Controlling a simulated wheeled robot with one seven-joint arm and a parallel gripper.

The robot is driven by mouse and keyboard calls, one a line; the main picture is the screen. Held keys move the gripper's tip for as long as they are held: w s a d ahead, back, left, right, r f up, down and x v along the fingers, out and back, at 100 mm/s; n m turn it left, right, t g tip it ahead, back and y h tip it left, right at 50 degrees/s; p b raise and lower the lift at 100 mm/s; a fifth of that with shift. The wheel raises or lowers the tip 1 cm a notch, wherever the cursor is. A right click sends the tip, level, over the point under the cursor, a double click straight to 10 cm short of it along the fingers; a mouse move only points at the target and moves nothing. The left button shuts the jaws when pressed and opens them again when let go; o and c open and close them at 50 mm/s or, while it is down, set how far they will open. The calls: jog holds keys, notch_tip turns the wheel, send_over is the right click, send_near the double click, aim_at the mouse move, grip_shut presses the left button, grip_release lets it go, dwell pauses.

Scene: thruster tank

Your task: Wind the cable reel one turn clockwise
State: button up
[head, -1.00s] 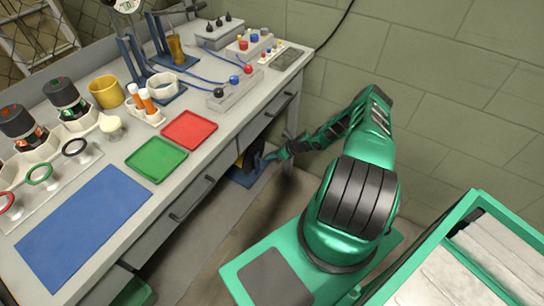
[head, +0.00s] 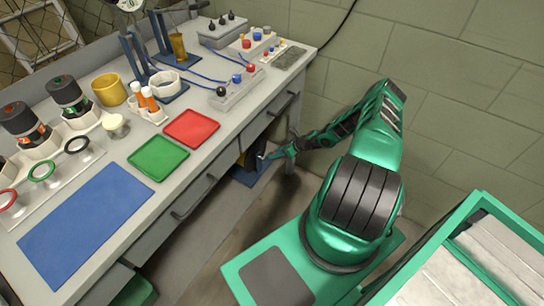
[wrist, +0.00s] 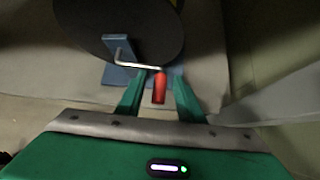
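My gripper (wrist: 160,92) is open. Its two green fingers stand on either side of the red handle, with a visible gap on both sides. In the head view, my gripper (head: 272,154) is low beside the bench, at the reel's blue stand (head: 248,173). Most of the reel is hidden there.
The workbench (head: 205,150) stands on the left, with drawers and handles on its front close to my gripper. A block wall (head: 450,90) is behind my arm. A green-framed bin (head: 470,215) is at the lower right. Bare floor lies between the bench and my base.

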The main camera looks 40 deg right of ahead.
jog(key=v, duration=0.7)
jog(key=shift+s+d+r, duration=0.1)
jog(key=shift+r, duration=0.05)
